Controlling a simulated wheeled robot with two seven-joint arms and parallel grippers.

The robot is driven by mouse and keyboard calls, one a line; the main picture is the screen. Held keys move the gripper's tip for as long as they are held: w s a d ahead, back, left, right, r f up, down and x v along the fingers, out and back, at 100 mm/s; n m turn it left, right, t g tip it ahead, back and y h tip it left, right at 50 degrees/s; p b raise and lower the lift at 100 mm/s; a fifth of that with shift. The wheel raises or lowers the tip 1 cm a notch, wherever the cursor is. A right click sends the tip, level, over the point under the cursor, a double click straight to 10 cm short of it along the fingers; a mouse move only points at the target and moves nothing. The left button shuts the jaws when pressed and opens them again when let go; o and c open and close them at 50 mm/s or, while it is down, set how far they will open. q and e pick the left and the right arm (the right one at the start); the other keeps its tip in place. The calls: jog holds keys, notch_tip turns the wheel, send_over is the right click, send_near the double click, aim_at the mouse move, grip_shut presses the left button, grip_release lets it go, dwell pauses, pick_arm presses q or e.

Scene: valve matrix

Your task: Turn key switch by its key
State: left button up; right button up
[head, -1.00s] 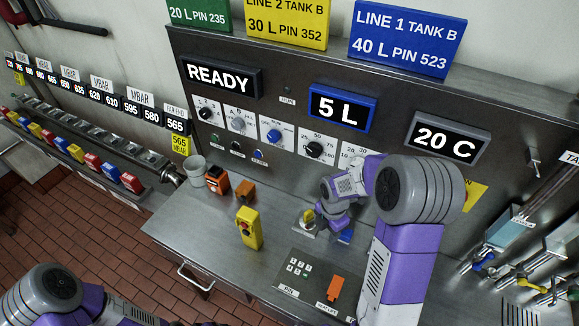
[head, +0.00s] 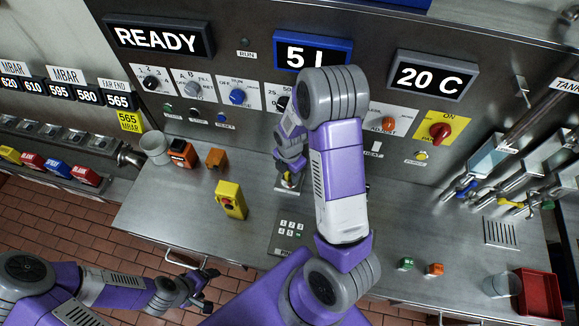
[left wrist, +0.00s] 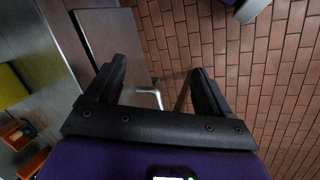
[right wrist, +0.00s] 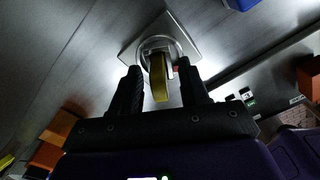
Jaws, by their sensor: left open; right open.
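The key switch is a round silver lock on a square plate (head: 288,187) set in the steel worktop. A brass-yellow key (right wrist: 159,78) stands out of its lock in the right wrist view. My right gripper (right wrist: 160,75) is open, with one finger on each side of the key; contact with it cannot be seen. In the head view my right arm partly covers the switch. My left gripper (head: 208,290) is open and empty in front of the worktop.
A yellow button box (head: 231,200), orange blocks (head: 216,158) and a grey cup (head: 155,148) stand left of the switch. A keypad (head: 289,232) lies in front. Levers (head: 465,188), a glass (head: 500,285) and a red tray (head: 540,295) are at right.

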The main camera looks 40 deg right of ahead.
grip_shut()
jog(key=m, duration=0.2)
jog(key=shift+m, duration=3.5)
jog(key=m, duration=0.4)
